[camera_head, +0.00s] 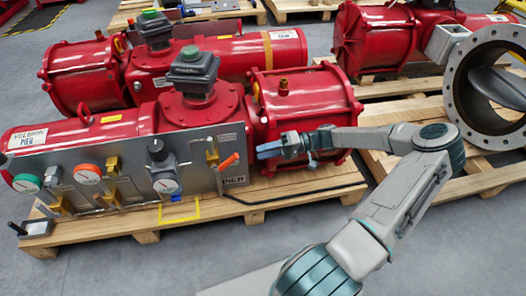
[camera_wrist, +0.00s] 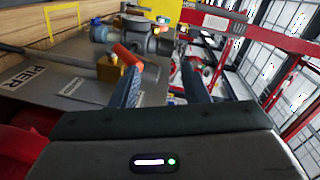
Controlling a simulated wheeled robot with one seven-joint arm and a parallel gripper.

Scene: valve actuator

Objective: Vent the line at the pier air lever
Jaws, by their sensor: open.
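The pier air lever is an orange handle (camera_head: 229,161) on a brass valve (camera_head: 211,153) at the right end of the grey panel (camera_head: 205,175). The panel's corner reads PIER. My gripper (camera_head: 262,151) is open and empty, just right of the lever in the head view, pointing left toward it. In the wrist view the orange lever (camera_wrist: 127,56) stands close to the tip of the left finger, and the gap between the fingers (camera_wrist: 160,75) holds nothing. I cannot tell whether the finger touches the lever. The brass valve body (camera_wrist: 108,68) is left of it.
Red actuators (camera_head: 300,105) stand behind on wooden pallets (camera_head: 270,190). A large flanged valve (camera_head: 490,85) is at right. Grey floor is clear in front.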

